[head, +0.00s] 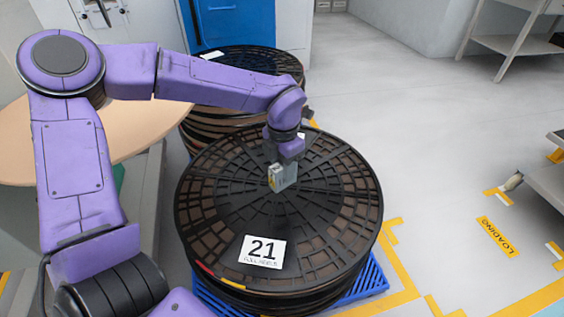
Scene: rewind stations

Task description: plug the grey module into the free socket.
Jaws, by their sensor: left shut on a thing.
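My left gripper (287,158) reaches in from the left and points down over the top black reel. It is shut on the small grey module (283,177), which shows a yellow patch on its left side. The module is near the middle of the reel; I cannot tell whether it touches the reel. My purple left arm crosses the upper left of the view. I see no socket in this view. My right gripper is not in view.
A round tan table (130,125) is at left.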

